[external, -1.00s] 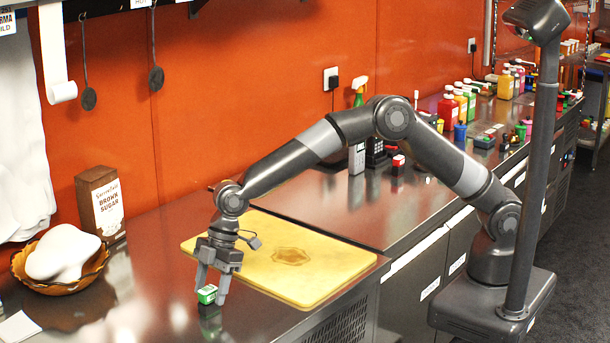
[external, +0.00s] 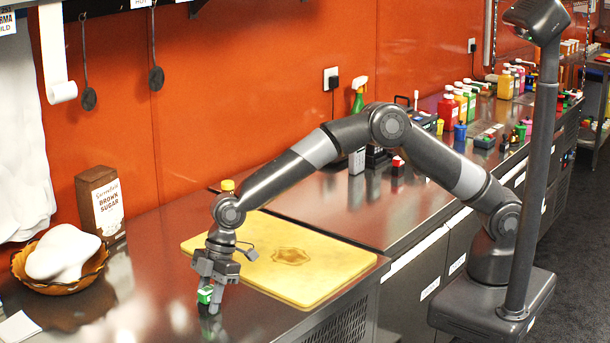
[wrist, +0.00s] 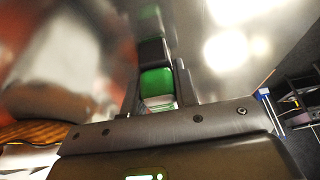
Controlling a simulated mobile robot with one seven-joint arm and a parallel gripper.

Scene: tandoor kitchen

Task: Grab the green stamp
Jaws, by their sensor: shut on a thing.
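The green stamp (external: 206,294) has a green top, a white band and a dark part below. It is at the front edge of the steel counter, left of the yellow board. My gripper (external: 210,300) points down over it, with a finger on each side. In the wrist view the stamp (wrist: 157,84) sits between the two fingers of my gripper (wrist: 160,90), and they are shut on it. Whether its base touches the counter is hard to tell.
The yellow cutting board (external: 330,270) lies right of my gripper. A brown sugar box (external: 101,205) and an orange bowl (external: 75,285) with a white lump stand at the left. Several bottles and a red-topped stamp (external: 397,163) stand farther back. The counter between bowl and gripper is clear.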

